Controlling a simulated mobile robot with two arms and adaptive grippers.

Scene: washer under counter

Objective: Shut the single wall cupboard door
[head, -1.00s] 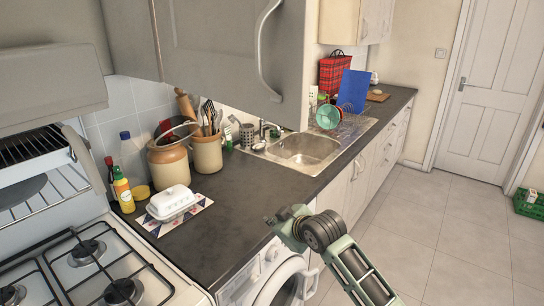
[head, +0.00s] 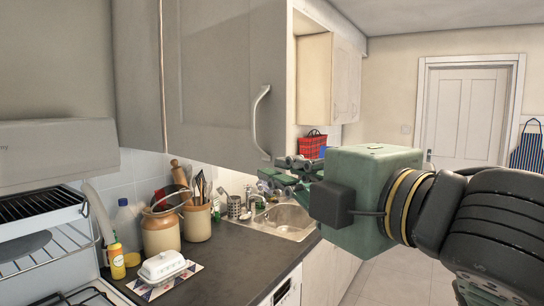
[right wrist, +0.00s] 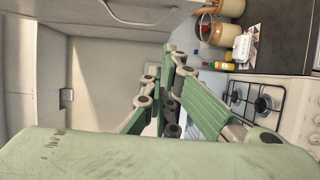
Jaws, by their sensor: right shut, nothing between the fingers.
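The grey wall cupboard door (head: 222,80) fills the upper middle of the head view, with a curved metal handle (head: 257,122) near its right edge. How far it stands open is hard to tell from here. My right gripper (head: 275,175) is shut and empty, just below the door's lower right corner in the picture; whether it touches the door is unclear. In the right wrist view its green fingers (right wrist: 170,75) are close together, and a handle (right wrist: 145,15) shows at the top on a grey panel. My left gripper is not in view.
Below is a dark counter (head: 215,262) with jars (head: 160,232), a white butter dish (head: 163,266) and a sink (head: 285,222). The cooker hood (head: 55,150) is at left. A pale wall cupboard (head: 328,80) hangs farther back. The floor is open at right.

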